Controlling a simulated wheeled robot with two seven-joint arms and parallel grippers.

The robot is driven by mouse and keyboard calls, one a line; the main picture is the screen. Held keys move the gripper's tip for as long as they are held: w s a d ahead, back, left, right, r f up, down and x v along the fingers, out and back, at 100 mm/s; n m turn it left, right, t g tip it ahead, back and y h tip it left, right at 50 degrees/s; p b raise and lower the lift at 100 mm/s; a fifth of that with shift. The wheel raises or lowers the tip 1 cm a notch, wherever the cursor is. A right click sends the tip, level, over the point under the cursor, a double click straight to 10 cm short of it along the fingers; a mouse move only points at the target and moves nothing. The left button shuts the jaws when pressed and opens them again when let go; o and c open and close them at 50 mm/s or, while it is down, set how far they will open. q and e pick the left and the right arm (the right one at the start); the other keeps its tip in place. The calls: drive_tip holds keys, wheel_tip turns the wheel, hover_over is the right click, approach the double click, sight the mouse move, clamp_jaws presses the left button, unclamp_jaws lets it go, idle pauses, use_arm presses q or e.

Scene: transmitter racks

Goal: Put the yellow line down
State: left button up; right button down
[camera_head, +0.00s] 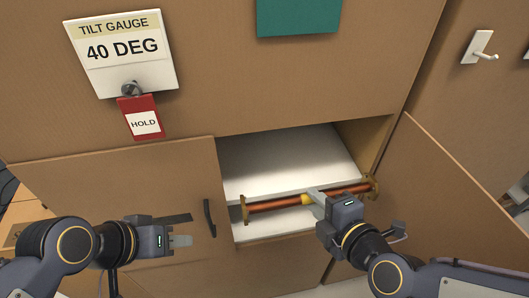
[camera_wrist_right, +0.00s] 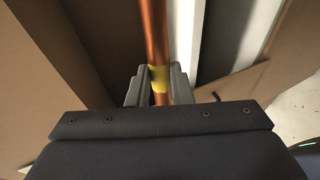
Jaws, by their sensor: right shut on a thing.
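The yellow line is a copper-coloured rod (camera_head: 272,204) with a yellow band (camera_head: 306,199) near its middle and brass flanges at both ends. My right gripper (camera_head: 316,196) is shut on the rod at the yellow band. In the right wrist view the rod (camera_wrist_right: 158,35) runs between the fingers, and the yellow band (camera_wrist_right: 159,78) sits at the fingertips. My left gripper (camera_head: 181,241) is empty in front of the cabinet at left; its finger gap is not clear.
The compartment has a white shelf (camera_head: 270,165). A tilt gauge sign (camera_head: 122,52) reads 40 DEG above a red HOLD tag (camera_head: 140,117).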

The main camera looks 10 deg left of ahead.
drive_tip(key=shift+w+a, duration=0.2)
drive_tip(key=shift+w, duration=0.35)
drive_tip(key=shift+w+a, duration=0.15)
drive_tip(key=shift+w, duration=0.4)
drive_tip(key=w+a+b, duration=0.1)
drive_tip(key=w+b, duration=0.2)
drive_tip(key=w+a+b, duration=0.1)
drive_tip(key=w+b, duration=0.1)
drive_tip(key=w, duration=0.2)
drive_tip(key=w+a+f+b, duration=0.1)
drive_tip(key=w+b, duration=0.2)
drive_tip(key=w, duration=0.1)
drive_tip(key=shift+a+b, duration=0.15)
drive_tip(key=shift+b, duration=0.2)
drive_tip(key=x, duration=0.2)
drive_tip(key=b+x, duration=0.1)
drive_tip(key=d+b+x, duration=0.1)
drive_tip(key=x, duration=0.1)
drive_tip(key=shift+w+a+r, duration=0.15)
drive_tip(key=shift+w+a, duration=0.05)
drive_tip(key=shift+w, duration=0.4)
wheel_tip(320, 180, down, 4)
drive_tip(key=shift+r+b, duration=0.2)
drive_tip(key=shift+b, duration=0.3)
drive_tip(key=shift+w+a+f, duration=0.1)
drive_tip(key=shift+w+f, duration=0.05)
drive_tip(key=shift+f, duration=0.35)
